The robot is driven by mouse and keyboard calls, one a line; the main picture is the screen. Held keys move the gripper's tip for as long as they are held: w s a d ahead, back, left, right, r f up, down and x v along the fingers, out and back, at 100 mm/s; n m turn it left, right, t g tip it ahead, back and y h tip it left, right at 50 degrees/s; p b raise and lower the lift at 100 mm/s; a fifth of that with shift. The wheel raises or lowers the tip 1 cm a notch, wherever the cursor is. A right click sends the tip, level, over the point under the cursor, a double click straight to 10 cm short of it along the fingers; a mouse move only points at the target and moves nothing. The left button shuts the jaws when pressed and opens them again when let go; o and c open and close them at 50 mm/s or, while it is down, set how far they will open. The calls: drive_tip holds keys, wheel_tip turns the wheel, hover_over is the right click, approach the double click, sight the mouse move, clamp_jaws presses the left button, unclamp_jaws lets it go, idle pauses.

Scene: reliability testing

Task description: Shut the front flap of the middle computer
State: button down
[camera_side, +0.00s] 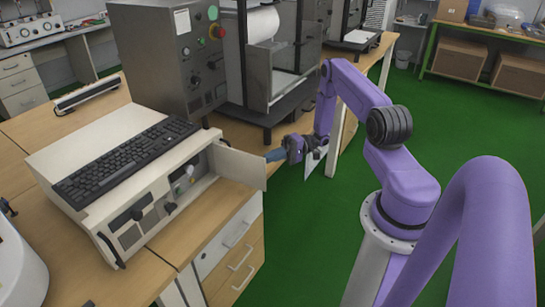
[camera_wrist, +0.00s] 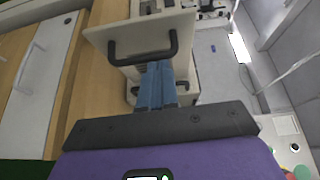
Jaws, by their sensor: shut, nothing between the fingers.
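The middle computer (camera_side: 120,165) is a cream box on the wooden bench in the side view, with a black keyboard on top. Its front flap (camera_side: 238,166) stands open, sticking out from the right part of the front and showing the recess behind it. My gripper (camera_side: 268,157) is shut and empty, its blue fingertips beside the flap's outer edge. In the wrist view the flap (camera_wrist: 112,36) is a pale panel with a dark handle (camera_wrist: 145,57), just ahead of my blue fingers (camera_wrist: 157,66). I cannot tell whether they touch it.
A grey control cabinet (camera_side: 165,55) with buttons and a metal-framed machine (camera_side: 268,60) stand behind the computer. White and wooden drawers (camera_side: 235,250) lie below the flap. Green floor is open to the right of the bench.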

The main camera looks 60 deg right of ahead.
sight(263, 175)
drive_tip(key=shift+a, duration=0.1)
drive_tip(key=shift+s+a+m+t+h, duration=0.3)
drive_tip(key=shift+a+m+t, duration=0.15)
drive_tip(key=shift+a, duration=0.2)
drive_tip(key=shift+s+a+m+t+h, duration=0.35)
drive_tip(key=shift+a+t, duration=0.1)
drive_tip(key=shift+a, duration=0.2)
drive_tip(key=a, duration=0.4)
drive_tip(key=s+a, duration=0.1)
drive_tip(key=a, duration=0.1)
drive_tip(key=shift+a, duration=0.15)
drive_tip(key=w+a+m+t+h, duration=0.2)
drive_tip(key=w+a, duration=0.3)
drive_tip(key=a, duration=0.4)
drive_tip(key=w+a+m+t+h, duration=0.2)
drive_tip(key=w+a, duration=0.4)
drive_tip(key=a, duration=0.2)
drive_tip(key=shift+w+a+t, duration=0.25)
drive_tip(key=shift+a+t, duration=0.05)
drive_tip(key=shift+a, duration=0.05)
drive_tip(key=shift+w+a+h, duration=0.15)
drive_tip(key=shift+w+h, duration=0.25)
drive_tip(key=shift+h, duration=0.15)
idle(0.3)
